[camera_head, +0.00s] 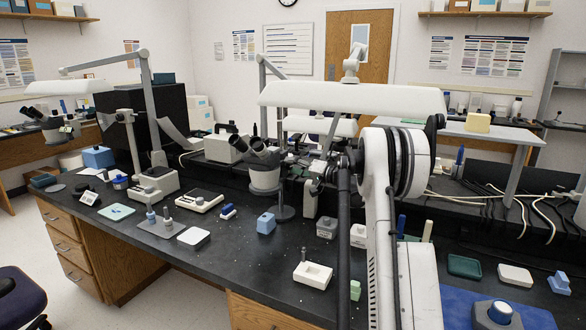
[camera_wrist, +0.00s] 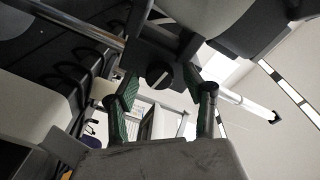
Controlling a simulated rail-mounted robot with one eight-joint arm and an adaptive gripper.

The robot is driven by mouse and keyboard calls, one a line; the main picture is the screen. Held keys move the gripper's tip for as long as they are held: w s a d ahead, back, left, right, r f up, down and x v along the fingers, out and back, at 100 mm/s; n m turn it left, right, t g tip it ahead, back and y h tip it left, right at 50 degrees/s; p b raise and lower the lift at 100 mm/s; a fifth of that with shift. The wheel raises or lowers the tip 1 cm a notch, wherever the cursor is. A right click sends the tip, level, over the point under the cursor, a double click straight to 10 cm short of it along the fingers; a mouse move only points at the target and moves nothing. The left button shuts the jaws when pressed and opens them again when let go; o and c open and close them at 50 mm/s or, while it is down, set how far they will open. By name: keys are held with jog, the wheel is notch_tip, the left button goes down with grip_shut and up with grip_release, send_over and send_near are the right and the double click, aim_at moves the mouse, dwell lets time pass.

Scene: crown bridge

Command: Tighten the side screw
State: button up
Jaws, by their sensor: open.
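In the wrist view a dark round knob (camera_wrist: 158,75) with a light slot-like line across its face sits on a dark block; it looks like the side screw. My gripper (camera_wrist: 161,86) is open, with one green-padded finger on the left of the knob and one on the right. The knob lies between the fingertips in the picture. I cannot tell whether the pads touch it or how deep it sits between them. In the head view my arm covers the area by the microscope, and neither the fingers nor the screw can be made out.
A microscope (camera_head: 265,176) stands mid-bench, with a long white lamp arm (camera_head: 350,97) above. Small boxes, including a blue one (camera_head: 266,224) and a white tray (camera_head: 313,275), sit in front. Cables lie at right. The black bench top (camera_head: 250,270) has clear patches in front.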

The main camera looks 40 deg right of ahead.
jog(key=c, duration=1.1)
jog(key=shift+c, duration=0.2)
jog(key=shift+m, duration=0.3)
jog(key=shift+m+g, duration=0.4)
jog(key=shift+m, duration=2.2)
jog(key=o, duration=1.1)
jog(key=shift+o, duration=0.2)
